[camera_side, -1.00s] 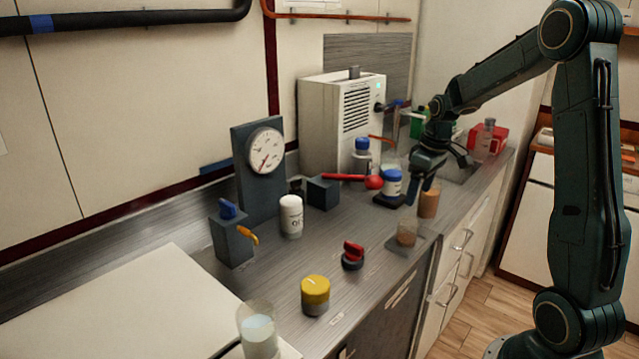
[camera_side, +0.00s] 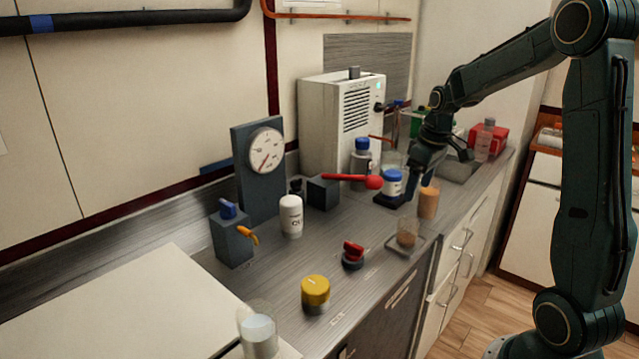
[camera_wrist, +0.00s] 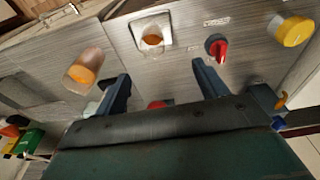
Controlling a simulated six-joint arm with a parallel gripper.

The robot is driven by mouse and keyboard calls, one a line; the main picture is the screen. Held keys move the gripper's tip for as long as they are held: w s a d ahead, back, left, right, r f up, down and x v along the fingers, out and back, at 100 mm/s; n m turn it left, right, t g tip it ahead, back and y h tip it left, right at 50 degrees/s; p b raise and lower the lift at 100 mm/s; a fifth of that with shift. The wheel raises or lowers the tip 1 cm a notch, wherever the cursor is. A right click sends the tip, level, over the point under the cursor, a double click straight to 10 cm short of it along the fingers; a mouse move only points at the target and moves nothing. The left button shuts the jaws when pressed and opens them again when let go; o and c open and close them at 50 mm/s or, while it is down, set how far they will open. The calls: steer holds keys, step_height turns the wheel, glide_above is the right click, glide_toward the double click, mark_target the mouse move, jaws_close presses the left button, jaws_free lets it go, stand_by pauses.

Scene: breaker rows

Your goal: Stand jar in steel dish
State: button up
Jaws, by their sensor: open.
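The steel dish (camera_side: 393,243) is a small square tray near the counter's front edge. A short clear jar with brown contents (camera_side: 407,233) stands upright in it; in the wrist view the jar (camera_wrist: 152,39) shows inside the dish's rim (camera_wrist: 137,30). My gripper (camera_side: 415,188) is open above the counter, behind the dish and apart from it, close to a blue-lidded white container (camera_side: 393,184). In the wrist view nothing is held between the fingers of my gripper (camera_wrist: 160,85).
A taller glass with tan contents (camera_side: 428,203) stands beside my gripper. A red knob (camera_side: 353,254), a yellow-lidded pot (camera_side: 315,292) and a white bottle (camera_side: 291,216) stand to the left. A red-ended rod (camera_side: 350,178) juts out near the gripper. Counter between dish and knob is clear.

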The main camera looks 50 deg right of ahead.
steer(key=s+a+r+t, duration=0.1)
steer(key=s+a+r, duration=0.1)
steer(key=a+r, duration=0.45)
steer(key=s+a+r+t, duration=0.2)
steer(key=s+a, duration=1.2)
steer(key=a, duration=0.2)
steer(key=shift+s+a+t, duration=0.15)
steer(key=shift+s+t, duration=0.25)
